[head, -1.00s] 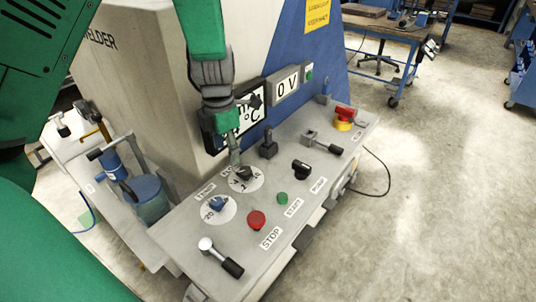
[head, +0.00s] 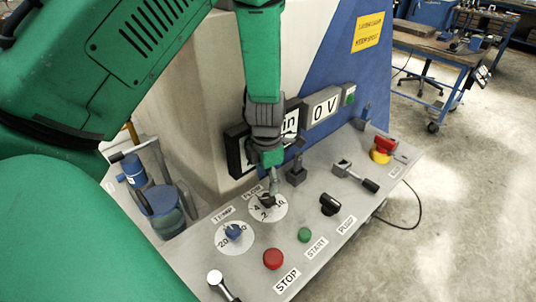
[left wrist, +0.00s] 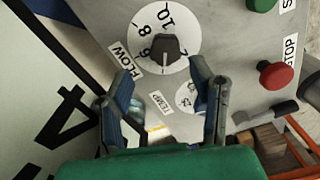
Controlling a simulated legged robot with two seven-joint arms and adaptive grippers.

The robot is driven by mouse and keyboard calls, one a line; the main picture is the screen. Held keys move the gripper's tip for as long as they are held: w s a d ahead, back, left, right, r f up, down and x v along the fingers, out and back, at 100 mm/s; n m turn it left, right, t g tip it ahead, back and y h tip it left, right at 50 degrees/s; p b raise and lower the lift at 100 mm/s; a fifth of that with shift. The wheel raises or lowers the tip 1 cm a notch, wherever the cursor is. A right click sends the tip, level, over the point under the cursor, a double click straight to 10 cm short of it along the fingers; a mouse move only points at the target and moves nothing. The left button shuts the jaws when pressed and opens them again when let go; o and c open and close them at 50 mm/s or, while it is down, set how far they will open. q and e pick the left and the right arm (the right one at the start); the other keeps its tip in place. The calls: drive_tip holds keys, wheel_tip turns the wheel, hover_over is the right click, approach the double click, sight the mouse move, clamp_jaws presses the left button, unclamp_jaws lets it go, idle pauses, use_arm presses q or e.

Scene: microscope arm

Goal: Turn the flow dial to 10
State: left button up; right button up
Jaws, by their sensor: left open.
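The flow dial (head: 267,208) is a white numbered disc with a black knob (head: 266,199) on the sloping grey panel. In the left wrist view the knob (left wrist: 166,50) stands on the disc, with 10, 8 and 6 readable around it and the FLOW label beside it. I cannot tell exactly which number the knob points to. My left gripper (head: 274,185) hangs just above the dial and partly hides it in the head view. In the left wrist view its two fingers (left wrist: 163,70) are apart and empty, with the knob beyond the gap between the tips. The right gripper is out of view.
The TEMP dial (head: 234,234) with its blue knob sits beside the flow dial. Nearby are a red STOP button (head: 273,258), a green START button (head: 304,235), a black PUMP switch (head: 329,204) and a small black lever (head: 296,172). Display boxes (head: 321,107) stand behind.

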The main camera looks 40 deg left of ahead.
sight(268, 195)
use_arm(q)
drive_tip(key=f, duration=0.4)
drive_tip(key=shift+w+d+f, duration=0.15)
drive_tip(key=shift+d+f, duration=0.2)
drive_tip(key=shift+f, duration=0.05)
drive_tip(key=shift+d+f, duration=0.35)
drive_tip(key=shift+f, duration=0.25)
drive_tip(key=shift+a+f, duration=0.15)
drive_tip(key=shift+a, duration=0.25)
drive_tip(key=shift+c, duration=0.5)
drive_tip(key=shift+a, duration=0.15)
drive_tip(key=c, duration=1.1)
drive_tip(key=shift+o, duration=0.2)
drive_tip(key=shift+d, duration=0.3)
